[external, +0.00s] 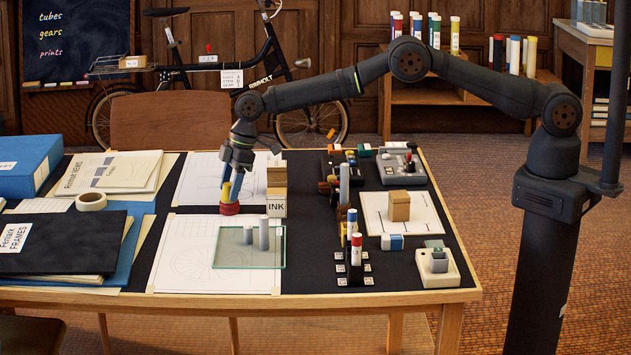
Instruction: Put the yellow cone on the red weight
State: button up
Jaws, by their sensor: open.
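The red weight (230,209) is a low, round red piece on the dark board, at the edge of the white drawing sheets. The yellow cone (226,191) shows as a narrow yellow shape directly above the red weight and seems to stand on it. My gripper (232,197) points down over the red weight. Its blue fingers are open beside the yellow cone and hide part of it. I cannot tell whether a finger touches the cone.
A wooden INK block (277,205) stands just right of my gripper. A glass plate (232,257) with grey cylinders lies in front. A row of upright pieces and a wooden block (399,206) are farther right. Folders and a tape roll (91,201) cover the left.

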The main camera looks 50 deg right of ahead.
aim_at(226, 184)
jog(key=v, duration=1.2)
jog(key=x, duration=1.1)
jog(key=shift+a+f, duration=0.15)
jog(key=shift+f, duration=0.2)
jog(key=shift+w+a+r, duration=0.1)
jog(key=shift+r, duration=1.8)
jog(key=shift+f, duration=0.15)
